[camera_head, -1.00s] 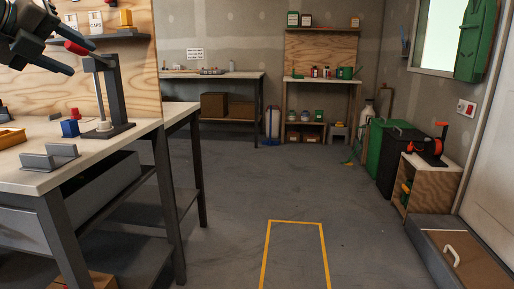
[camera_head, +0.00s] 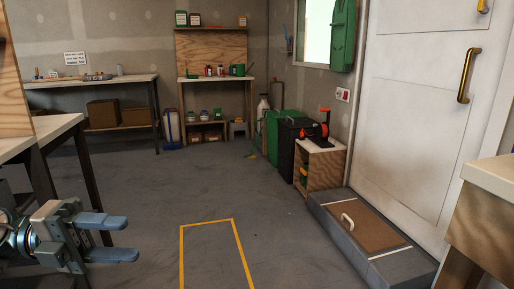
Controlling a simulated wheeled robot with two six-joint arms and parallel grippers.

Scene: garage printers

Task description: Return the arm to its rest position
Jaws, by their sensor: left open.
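My left gripper (camera_head: 112,238) shows at the lower left, low over the floor. Its two fingers point right and stand apart, with nothing between them. It touches nothing that I can see. My right gripper is not in view.
A workbench edge (camera_head: 40,135) stands at the left, above my left gripper. A yellow floor outline (camera_head: 209,222) lies ahead on clear floor. At the right are a low step with a brown mat (camera_head: 358,232), a white door (camera_head: 415,110) and a pale-topped bench (camera_head: 492,180).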

